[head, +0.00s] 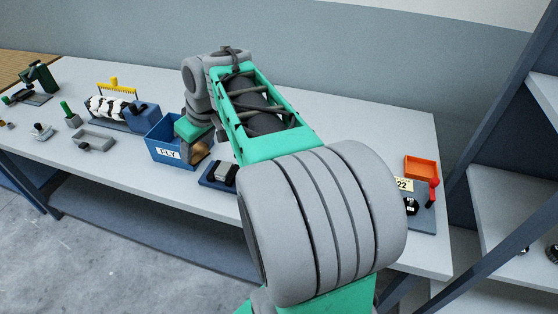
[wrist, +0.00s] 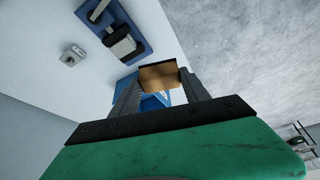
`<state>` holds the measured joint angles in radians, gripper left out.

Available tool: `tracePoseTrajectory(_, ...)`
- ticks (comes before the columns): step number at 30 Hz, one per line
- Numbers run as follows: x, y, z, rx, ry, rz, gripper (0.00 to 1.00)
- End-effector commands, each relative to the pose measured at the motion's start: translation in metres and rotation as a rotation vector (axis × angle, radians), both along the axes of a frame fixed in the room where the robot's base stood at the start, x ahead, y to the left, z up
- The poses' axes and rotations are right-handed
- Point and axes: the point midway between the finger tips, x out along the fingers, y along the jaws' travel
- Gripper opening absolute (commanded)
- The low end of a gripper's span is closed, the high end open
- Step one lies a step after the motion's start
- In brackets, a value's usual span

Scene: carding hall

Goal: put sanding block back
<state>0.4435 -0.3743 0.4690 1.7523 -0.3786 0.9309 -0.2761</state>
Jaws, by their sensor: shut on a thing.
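The sanding block (wrist: 160,76), tan with a dark edge, is held between the two fingers of my gripper (wrist: 160,88) in the wrist view. In the head view its brown side (head: 201,151) shows at the right side of the blue bin labelled FLY (head: 168,139). My gripper (head: 194,140) reaches down there, partly hidden by my wrist. I cannot tell whether the block touches the bin. Part of the blue bin (wrist: 150,103) also shows behind the fingers in the wrist view.
A dark blue base with grey and black parts (head: 219,173) lies right of the bin. A grey tray (head: 93,140) and a carder-like device (head: 118,108) stand left. An orange tray (head: 421,167) is at the table's right end. My arm hides the middle.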

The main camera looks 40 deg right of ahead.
Motion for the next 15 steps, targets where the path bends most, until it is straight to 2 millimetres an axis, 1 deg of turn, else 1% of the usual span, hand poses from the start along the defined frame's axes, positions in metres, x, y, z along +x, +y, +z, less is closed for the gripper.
tracePoseTrajectory(1,-0.006,-0.030,-0.017,0.001,0.001,0.013,0.16)
tracePoseTrajectory(2,-0.010,-0.044,-0.020,0.001,0.001,0.036,0.16)
tracePoseTrajectory(3,-0.017,-0.063,-0.025,0.000,0.000,0.065,0.16)
tracePoseTrajectory(5,-0.031,-0.092,-0.032,-0.001,0.001,0.108,0.16)
tracePoseTrajectory(6,-0.041,-0.110,-0.037,-0.001,-0.001,0.138,0.16)
tracePoseTrajectory(8,-0.058,-0.135,-0.043,-0.002,0.000,0.180,0.16)
tracePoseTrajectory(9,-0.070,-0.149,-0.046,-0.003,0.001,0.206,0.16)
tracePoseTrajectory(12,-0.094,-0.175,-0.052,-0.004,0.000,0.258,0.16)
tracePoseTrajectory(15,-0.108,-0.187,-0.052,-0.006,-0.002,0.291,0.16)
